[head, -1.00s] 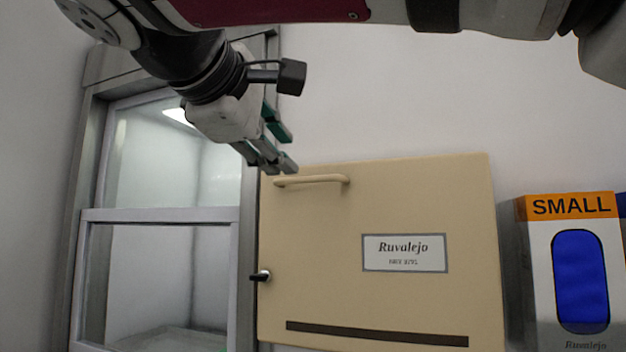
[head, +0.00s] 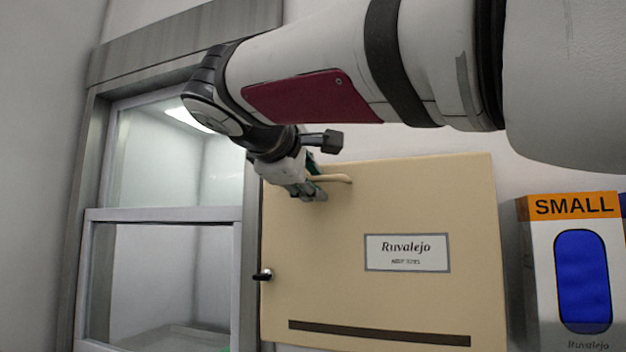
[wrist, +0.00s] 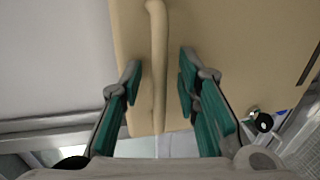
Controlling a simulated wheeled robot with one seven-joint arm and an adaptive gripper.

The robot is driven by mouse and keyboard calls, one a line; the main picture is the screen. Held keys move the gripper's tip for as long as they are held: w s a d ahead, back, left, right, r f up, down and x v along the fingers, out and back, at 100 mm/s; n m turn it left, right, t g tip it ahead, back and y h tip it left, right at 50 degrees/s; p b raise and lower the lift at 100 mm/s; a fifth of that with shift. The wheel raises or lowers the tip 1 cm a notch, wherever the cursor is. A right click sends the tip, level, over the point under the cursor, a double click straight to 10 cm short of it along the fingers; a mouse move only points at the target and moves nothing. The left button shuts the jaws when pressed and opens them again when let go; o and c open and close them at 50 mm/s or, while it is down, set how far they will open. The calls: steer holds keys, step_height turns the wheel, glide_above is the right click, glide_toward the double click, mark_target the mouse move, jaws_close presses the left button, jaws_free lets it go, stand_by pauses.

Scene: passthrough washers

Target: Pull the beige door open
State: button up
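The beige door (head: 330,280) is a flat panel with a "Ruvalejo" label and a dark strip low down; it looks shut in the head view. Its beige bar handle (head: 338,178) runs sideways near the top left. My gripper (head: 314,186) is at the handle's left part and hides some of it. In the wrist view, the handle (wrist: 158,60) runs between the two green-padded fingers of my gripper (wrist: 160,80). The fingers are open, with a visible gap on each side of the handle. A small dark latch (head: 262,275) is on the door's left edge.
A glass-fronted chamber with a metal frame (head: 250,230) stands directly left of the door. A white and orange box marked "SMALL" (head: 570,205) is to the right. Bare wall is above the door, partly covered by my arm.

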steer(key=shift+c, duration=0.6)
jaws_close()
steer(key=s+d+n+y+b, duration=0.15)
steer(key=s+n+y, duration=0.35)
steer(key=s, duration=0.6)
steer(key=s+d+n+y+p, duration=0.1)
steer(key=s+d+n+y, duration=0.25)
steer(key=s+y, duration=0.5)
steer(key=s+d+n+g+y+b, duration=0.3)
steer(key=s+d+n+g+y, duration=0.3)
steer(key=s+d, duration=0.9)
steer(key=shift+d+n+g+y, duration=0.35)
steer(key=shift+d+n+g, duration=1.55)
steer(key=shift+d+n, duration=0.05)
steer(key=shift+f, duration=0.1)
